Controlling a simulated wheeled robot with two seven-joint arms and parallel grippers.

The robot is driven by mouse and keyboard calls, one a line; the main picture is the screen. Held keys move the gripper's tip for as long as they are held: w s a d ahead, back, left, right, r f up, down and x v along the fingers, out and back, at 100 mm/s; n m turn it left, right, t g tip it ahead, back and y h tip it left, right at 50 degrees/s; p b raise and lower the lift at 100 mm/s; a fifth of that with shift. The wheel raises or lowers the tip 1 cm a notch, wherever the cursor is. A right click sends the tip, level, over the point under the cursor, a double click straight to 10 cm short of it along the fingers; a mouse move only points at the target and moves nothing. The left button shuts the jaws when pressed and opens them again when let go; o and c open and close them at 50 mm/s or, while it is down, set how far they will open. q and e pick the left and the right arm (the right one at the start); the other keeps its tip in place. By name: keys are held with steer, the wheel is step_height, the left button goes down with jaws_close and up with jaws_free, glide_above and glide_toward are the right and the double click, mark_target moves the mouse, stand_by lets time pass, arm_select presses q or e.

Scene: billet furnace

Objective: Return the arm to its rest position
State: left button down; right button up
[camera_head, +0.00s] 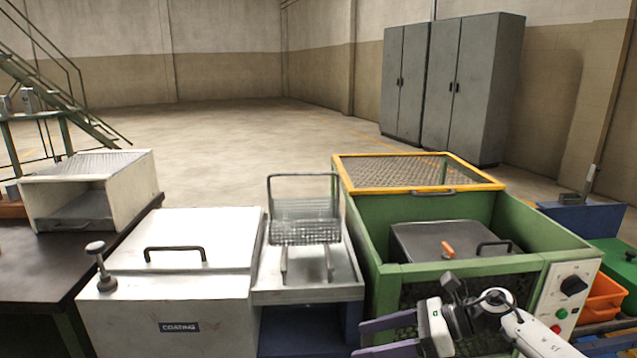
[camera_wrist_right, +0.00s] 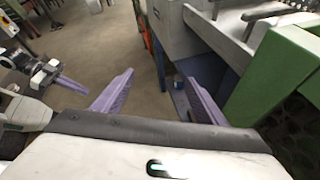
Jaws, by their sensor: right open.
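My right gripper (camera_head: 362,339) is at the bottom of the head view, in front of the green furnace-like box (camera_head: 455,267). Its arm comes in from the lower right, and its two purple fingers point left and stand apart. The right wrist view also shows the open right gripper (camera_wrist_right: 156,76), with nothing between its fingers. My left gripper (camera_wrist_right: 74,86) shows at the left of the right wrist view, with a purple finger visible; whether it is open or shut is unclear. The left arm is not in the head view.
A white box marked COATING (camera_head: 180,327) stands left of a metal stand (camera_head: 310,293) with a wire basket (camera_head: 305,225). The green box has a yellow mesh lid (camera_head: 410,172). An orange bin (camera_head: 601,298) is at the right. Open floor (camera_head: 260,130) lies behind.

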steer(key=s+a+f+m+t+y, duration=0.1)
steer(key=s+a+m+t+y, duration=0.25)
steer(key=a+m, duration=0.4)
steer(key=s+d+f+n+t+h, duration=0.1)
steer(key=s+d+f+n+h, duration=0.3)
steer(key=s+f+n, duration=0.3)
steer(key=s+d+f+n+t+h, duration=0.1)
steer(key=s+d+f+n+h, duration=0.3)
steer(key=s+f+n, duration=0.3)
steer(key=s+d+f+n+t+h, duration=0.1)
steer(key=s+d+f+n+h, duration=0.3)
steer(key=s+n, duration=0.9)
step_height(320, 180, down, 3)
steer(key=n+h, duration=0.2)
steer(key=n, duration=0.3)
steer(key=shift+d, duration=0.4)
steer(key=shift+w, duration=0.1)
